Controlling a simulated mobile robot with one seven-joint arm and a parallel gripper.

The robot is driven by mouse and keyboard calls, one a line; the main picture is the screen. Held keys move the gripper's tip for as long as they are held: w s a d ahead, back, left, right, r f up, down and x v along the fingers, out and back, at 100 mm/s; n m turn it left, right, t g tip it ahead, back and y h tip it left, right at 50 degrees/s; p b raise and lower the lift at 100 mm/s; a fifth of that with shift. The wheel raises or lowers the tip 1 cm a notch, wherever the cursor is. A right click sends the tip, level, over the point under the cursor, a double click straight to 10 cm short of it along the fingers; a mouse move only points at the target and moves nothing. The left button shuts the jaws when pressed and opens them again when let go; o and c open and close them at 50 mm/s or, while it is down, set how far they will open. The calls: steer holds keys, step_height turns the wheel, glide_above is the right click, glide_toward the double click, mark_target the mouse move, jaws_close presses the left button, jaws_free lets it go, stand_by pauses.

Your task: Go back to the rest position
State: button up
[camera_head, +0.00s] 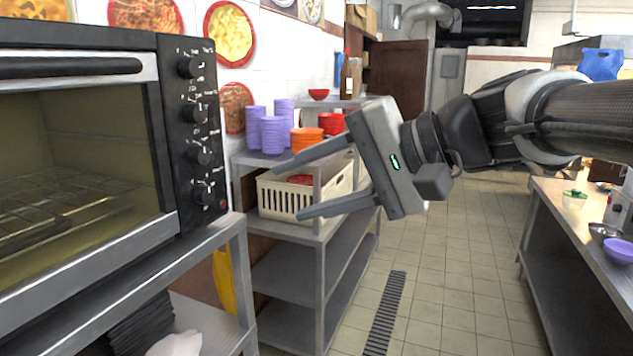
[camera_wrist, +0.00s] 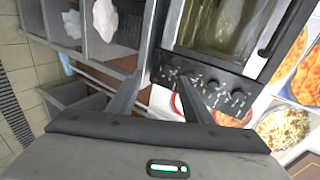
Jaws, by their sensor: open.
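My gripper (camera_head: 300,184) is open and empty in the head view, held in the air in the middle of the picture. Its two fingers point left, toward the black toaster oven (camera_head: 190,130) with its row of knobs. My arm reaches in from the right edge. In the wrist view my gripper (camera_wrist: 160,92) shows its two fingers spread apart with nothing between them. The oven's knob panel (camera_wrist: 225,95) shows beyond the fingertips there. The fingers look apart from the oven, though the exact gap is hard to tell.
A metal shelf (camera_head: 285,262) behind my gripper holds purple cups (camera_head: 272,134), orange bowls (camera_head: 306,140) and a cream basket (camera_head: 285,198). A counter (camera_head: 560,205) with bowls stands at right. The tiled floor (camera_head: 450,270) between them is clear, with a drain grate (camera_head: 385,312).

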steer(key=s+d+f+n+h, duration=0.2)
steer(key=s+d+f+h, duration=0.45)
steer(key=f, duration=0.35)
steer(key=s+d+f+n+h, duration=0.2)
steer(key=s+d+f+h, duration=0.3)
steer(key=d+f, duration=0.4)
step_height(320, 180, up, 15)
steer(key=p, duration=1.6)
steer(key=shift+s+p, duration=0.2)
steer(key=shift+p, duration=0.15)
steer(key=shift+r, duration=0.35)
steer(key=shift+c, duration=1.3)
steer(key=shift+a+f, duration=0.1)
steer(key=shift+a, duration=0.05)
steer(key=shift+c, duration=0.6)
